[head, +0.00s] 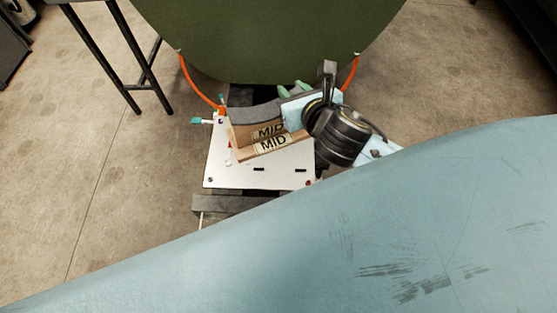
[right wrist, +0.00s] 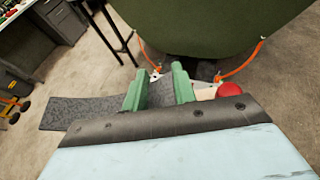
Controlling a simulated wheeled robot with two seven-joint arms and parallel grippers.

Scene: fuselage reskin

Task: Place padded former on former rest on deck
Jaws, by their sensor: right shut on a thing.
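The padded former (head: 252,118), a curved wooden piece with a grey pad on top and a "MID" label, is at the white deck (head: 225,170) in the head view. A second "MID" label is on the wooden former rest (head: 284,149) just in front of and below it. Whether the former touches the rest cannot be told. My right gripper (head: 293,90) is shut on the former near its right end. In the right wrist view, the grey pad (right wrist: 80,112) passes by the green fingers of my right gripper (right wrist: 160,88). My left gripper is not in view.
A large dark green panel (head: 265,40) hangs just beyond the deck, with orange straps (head: 195,85) at both sides. A black-legged table (head: 112,55) stands at the upper left. The left floor is clear. A red knob (right wrist: 229,89) is close to the right finger.

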